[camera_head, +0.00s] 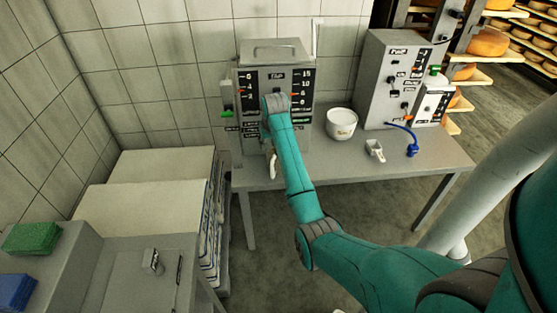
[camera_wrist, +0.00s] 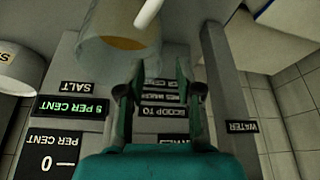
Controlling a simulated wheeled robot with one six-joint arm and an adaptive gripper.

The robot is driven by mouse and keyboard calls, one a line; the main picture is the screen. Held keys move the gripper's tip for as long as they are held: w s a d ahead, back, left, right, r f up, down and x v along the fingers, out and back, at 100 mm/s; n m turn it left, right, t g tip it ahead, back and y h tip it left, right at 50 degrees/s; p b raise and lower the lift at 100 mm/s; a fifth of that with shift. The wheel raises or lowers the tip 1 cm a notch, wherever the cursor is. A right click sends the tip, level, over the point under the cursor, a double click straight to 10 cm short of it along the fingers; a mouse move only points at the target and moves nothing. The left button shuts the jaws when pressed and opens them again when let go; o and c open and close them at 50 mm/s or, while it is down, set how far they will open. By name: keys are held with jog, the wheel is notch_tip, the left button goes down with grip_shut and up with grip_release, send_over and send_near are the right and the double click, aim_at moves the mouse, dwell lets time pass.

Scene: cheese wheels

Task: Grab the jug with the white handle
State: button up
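The jug (camera_wrist: 105,45) looks translucent, with something amber inside, and shows at the top of the wrist view. Its white handle (camera_wrist: 148,12) is at the top edge of that view and partly cut off. In the head view the white handle (camera_head: 272,166) shows just left of my arm, at the table's front; the jug's body is mostly hidden there. My gripper (camera_wrist: 158,85) has its two fingers apart with nothing between them. The jug and handle lie beyond the fingertips, not between them. In the head view my arm hides the fingers.
A grey machine with labels (camera_head: 255,82) stands on the grey table (camera_head: 330,168). A white bowl (camera_head: 341,123), a small scoop (camera_head: 375,150) and a blue object (camera_head: 412,149) are to the right. A second control box (camera_head: 390,75) stands behind them. Stacked pale sacks (camera_head: 150,200) are left of the table.

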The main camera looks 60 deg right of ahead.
aim_at(267, 148)
jog(key=shift+x, duration=2.65)
jog(key=shift+w+d, duration=0.1)
jog(key=shift+d, duration=0.05)
